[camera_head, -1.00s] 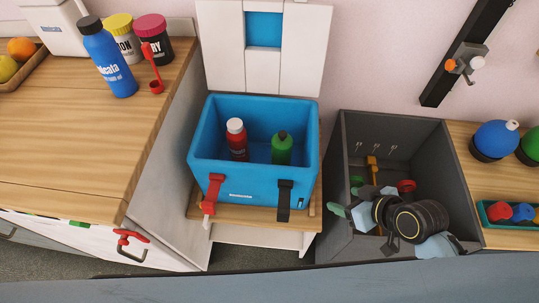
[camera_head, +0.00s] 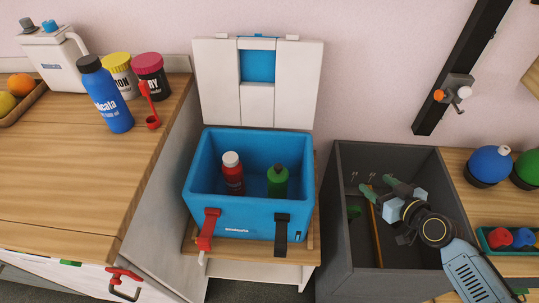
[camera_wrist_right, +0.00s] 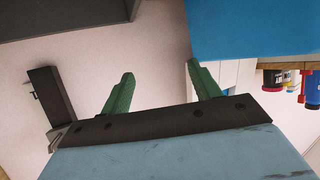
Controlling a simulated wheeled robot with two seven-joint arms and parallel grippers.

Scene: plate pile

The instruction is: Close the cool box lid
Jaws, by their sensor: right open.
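The blue cool box (camera_head: 245,210) stands on a low wooden stand in the middle of the head view. Its white lid (camera_head: 218,82) with a blue centre panel is open, standing upright behind the box against the wall. A red-labelled bottle with a white cap (camera_head: 232,175) and a green bottle (camera_head: 277,182) stand inside. A red latch (camera_head: 208,228) and a black latch (camera_head: 281,233) are on the front. My right gripper (camera_head: 376,186) is open and empty, over the grey bin right of the box. Its green fingers also show in the right wrist view (camera_wrist_right: 158,88). My left gripper is out of view.
The grey bin (camera_head: 340,250) is beside the cool box. A wooden counter (camera_head: 60,190) with a blue bottle (camera_head: 106,98) and two tubs is at the left. A dark post (camera_head: 460,65) on the wall rises at right. Blue and green round objects sit on the right counter.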

